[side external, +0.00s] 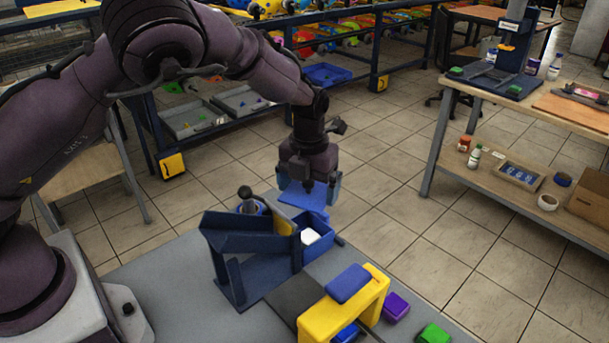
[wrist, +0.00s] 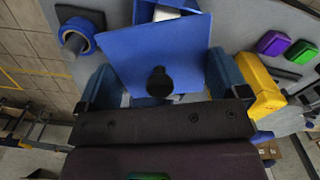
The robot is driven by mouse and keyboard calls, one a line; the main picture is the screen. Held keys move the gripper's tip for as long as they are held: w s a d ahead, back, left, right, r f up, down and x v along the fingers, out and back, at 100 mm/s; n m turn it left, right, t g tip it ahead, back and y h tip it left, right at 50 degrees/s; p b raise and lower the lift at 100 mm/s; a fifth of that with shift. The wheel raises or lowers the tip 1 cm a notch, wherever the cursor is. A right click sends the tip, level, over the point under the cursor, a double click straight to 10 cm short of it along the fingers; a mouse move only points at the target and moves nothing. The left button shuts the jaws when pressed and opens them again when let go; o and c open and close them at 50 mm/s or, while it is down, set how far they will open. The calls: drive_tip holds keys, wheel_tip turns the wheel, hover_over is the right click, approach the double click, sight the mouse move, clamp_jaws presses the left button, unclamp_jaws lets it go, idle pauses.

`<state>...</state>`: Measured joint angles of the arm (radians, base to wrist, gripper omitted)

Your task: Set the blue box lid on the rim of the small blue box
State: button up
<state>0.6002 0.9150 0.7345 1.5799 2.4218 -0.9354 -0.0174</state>
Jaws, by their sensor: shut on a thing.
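The blue box lid (side external: 303,199) is a flat blue plate held between the fingers of my gripper (side external: 308,183). In the wrist view the lid (wrist: 150,50) fills the middle, turned at a slight angle, with a dark round knob-like part over its near edge. The small blue box (side external: 317,247) stands open-topped on the bench with a white item inside. The lid is above the box's far side, and contact with the rim cannot be told. In the wrist view the lid hides most of the box.
A dark blue stand (side external: 240,250) is left of the box. A yellow arch with a blue block on top (side external: 348,283) stands in front. Purple (side external: 395,306) and green (side external: 434,334) blocks lie to the right. A blue ring with a dark post (wrist: 76,38) is near the box.

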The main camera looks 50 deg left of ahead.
drive_tip(key=m, duration=0.3)
drive_tip(key=f+m, duration=0.1)
drive_tip(key=shift+s+d, duration=0.25)
drive_tip(key=shift+s, duration=0.1)
drive_tip(key=shift+m, duration=0.3)
drive_tip(key=shift+f, duration=2.45)
drive_tip(key=shift+s, duration=0.4)
drive_tip(key=shift+f, duration=0.75)
